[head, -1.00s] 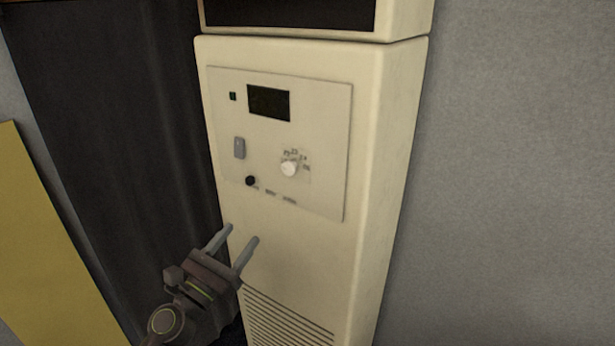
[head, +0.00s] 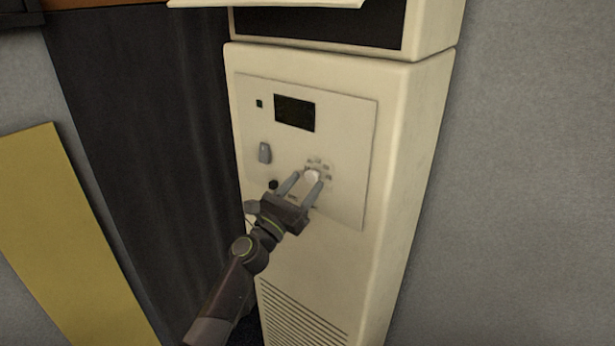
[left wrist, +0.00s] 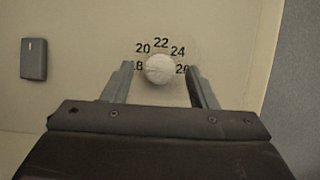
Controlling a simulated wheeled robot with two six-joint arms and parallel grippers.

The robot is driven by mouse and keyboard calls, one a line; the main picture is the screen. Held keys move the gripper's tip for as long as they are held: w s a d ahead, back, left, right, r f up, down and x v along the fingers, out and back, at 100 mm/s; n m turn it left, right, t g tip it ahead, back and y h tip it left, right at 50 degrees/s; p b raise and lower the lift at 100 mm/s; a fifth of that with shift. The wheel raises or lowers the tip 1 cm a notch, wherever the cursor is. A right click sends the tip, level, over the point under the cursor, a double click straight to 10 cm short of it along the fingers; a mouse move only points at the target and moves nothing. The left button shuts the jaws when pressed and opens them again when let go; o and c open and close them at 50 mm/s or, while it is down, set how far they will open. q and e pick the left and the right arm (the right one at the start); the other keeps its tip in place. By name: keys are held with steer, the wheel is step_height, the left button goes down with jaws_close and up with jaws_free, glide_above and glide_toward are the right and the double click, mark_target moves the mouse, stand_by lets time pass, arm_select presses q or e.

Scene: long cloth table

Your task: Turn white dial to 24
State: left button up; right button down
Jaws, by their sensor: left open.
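The white dial (head: 312,176) is a small round knob on the front panel of a tall cream cabinet. In the left wrist view the white dial (left wrist: 159,69) is ringed by the numbers 18, 20, 22, 24 and 26, with 18 and 26 partly covered by my fingers. I cannot make out a pointer mark on the dial. My left gripper (head: 305,184) is open at the dial, its fingers on either side of it. In the left wrist view the left gripper (left wrist: 159,72) shows a gap between each finger and the dial. My right gripper is not in view.
The panel also has a dark display (head: 294,112), a grey switch (head: 265,153) and a small black knob (head: 273,185). Vents (head: 300,318) lie low on the cabinet (head: 400,215). A yellow board (head: 65,230) stands at left; a grey wall (head: 530,180) is at right.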

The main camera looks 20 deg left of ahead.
arm_select(q)
steer(key=shift+x, duration=1.05)
steer(key=c, duration=0.9)
steer(key=shift+c, duration=0.2)
